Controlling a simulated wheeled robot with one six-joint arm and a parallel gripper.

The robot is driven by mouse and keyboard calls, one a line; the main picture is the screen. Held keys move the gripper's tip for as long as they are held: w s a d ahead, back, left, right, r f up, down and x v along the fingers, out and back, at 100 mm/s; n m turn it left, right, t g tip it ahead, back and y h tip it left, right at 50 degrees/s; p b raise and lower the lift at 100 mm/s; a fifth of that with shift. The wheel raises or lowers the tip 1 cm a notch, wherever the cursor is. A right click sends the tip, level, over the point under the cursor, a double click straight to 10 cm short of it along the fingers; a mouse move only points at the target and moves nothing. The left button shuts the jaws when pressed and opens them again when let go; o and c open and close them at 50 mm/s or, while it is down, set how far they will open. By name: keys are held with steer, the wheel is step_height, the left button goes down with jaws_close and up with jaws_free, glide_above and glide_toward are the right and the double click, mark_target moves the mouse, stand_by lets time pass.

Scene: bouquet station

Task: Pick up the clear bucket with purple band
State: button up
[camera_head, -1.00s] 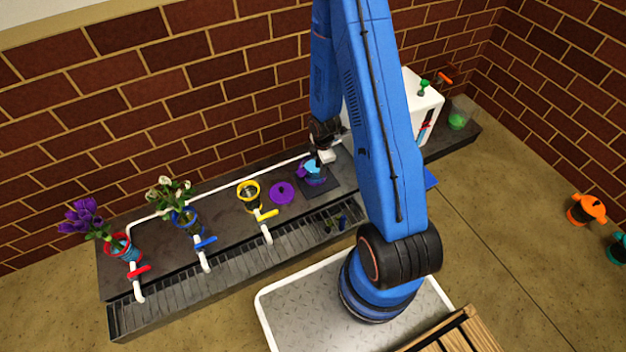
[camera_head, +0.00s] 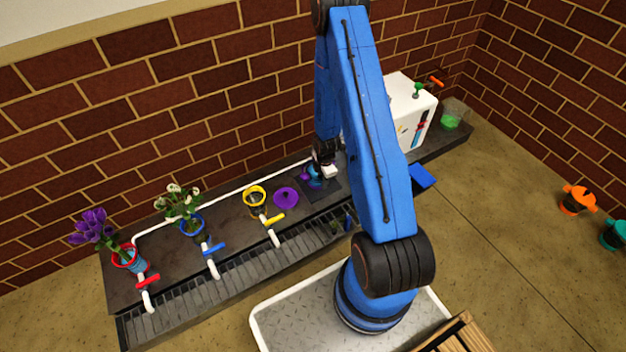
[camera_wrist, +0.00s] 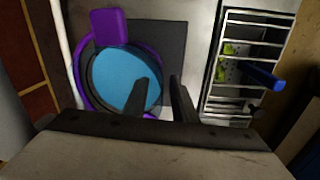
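The clear bucket with the purple band (camera_wrist: 107,83) holds blue liquid and has a purple tab on its rim, seen from above in the wrist view. In the head view this bucket (camera_head: 313,181) stands on a dark square pad, partly hidden by my gripper (camera_head: 326,172). In the wrist view my gripper (camera_wrist: 161,88) has its two dark fingers apart, with nothing seen held between them. The left finger overlaps the blue liquid and the right finger lies outside the rim, over the pad. I cannot tell the fingers' height or whether they touch the bucket.
A purple disc (camera_head: 286,198) lies left of the bucket. Yellow (camera_head: 254,197), blue (camera_head: 191,226) and red-banded (camera_head: 128,256) buckets stand further left, with taps in front. A white box (camera_head: 411,112) stands right. A grated drain (camera_wrist: 246,70) runs along the counter's front.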

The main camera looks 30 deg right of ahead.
steer(key=shift+f, duration=0.55)
steer(key=shift+c, duration=0.4)
jaws_close()
